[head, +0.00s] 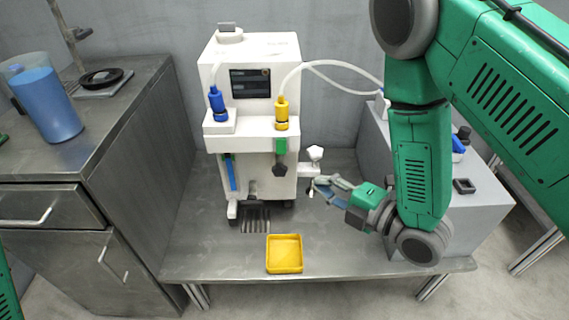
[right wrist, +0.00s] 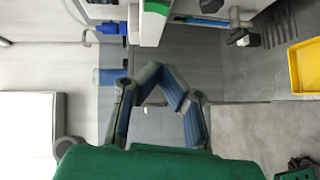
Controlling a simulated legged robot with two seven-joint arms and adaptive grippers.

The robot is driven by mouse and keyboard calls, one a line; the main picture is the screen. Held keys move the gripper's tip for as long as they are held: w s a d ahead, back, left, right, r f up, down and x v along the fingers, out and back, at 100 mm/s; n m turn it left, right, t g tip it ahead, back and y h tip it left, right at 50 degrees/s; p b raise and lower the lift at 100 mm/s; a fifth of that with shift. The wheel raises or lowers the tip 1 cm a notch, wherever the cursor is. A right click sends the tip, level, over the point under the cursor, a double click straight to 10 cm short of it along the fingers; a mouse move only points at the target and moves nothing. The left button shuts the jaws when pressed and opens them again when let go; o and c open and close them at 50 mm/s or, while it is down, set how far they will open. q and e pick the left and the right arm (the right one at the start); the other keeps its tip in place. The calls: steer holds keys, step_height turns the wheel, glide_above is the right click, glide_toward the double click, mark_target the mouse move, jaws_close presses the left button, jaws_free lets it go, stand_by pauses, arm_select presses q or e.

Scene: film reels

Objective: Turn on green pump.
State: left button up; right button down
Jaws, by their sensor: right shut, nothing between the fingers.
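A white machine (head: 250,110) stands on the metal table and carries a blue bottle (head: 217,102) and a yellow-capped bottle (head: 282,112). A small green part (head: 281,146) sits on its front below the yellow one; I cannot tell whether this is the green pump. A white knob (head: 315,153) sticks out at the machine's right side. My right gripper (head: 316,187) is shut and empty, just below and right of that knob. In the right wrist view its fingertips (right wrist: 151,73) meet beneath the machine's white body (right wrist: 152,25). My left gripper is not in view.
A yellow tray (head: 285,268) lies in front of the machine; it also shows in the right wrist view (right wrist: 293,70). A grey box (head: 470,215) stands at right, partly behind my right arm. A cabinet (head: 70,170) with a blue-filled jug (head: 48,105) stands at left.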

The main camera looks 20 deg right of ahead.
steer(key=b, duration=0.3)
glide_toward(281, 147)
steer(key=w+a+f, duration=0.2)
steer(key=w+a, duration=0.3)
steer(key=shift+w+d+f, duration=0.2)
steer(key=shift+w+d, duration=0.15)
steer(key=shift+w, duration=0.2)
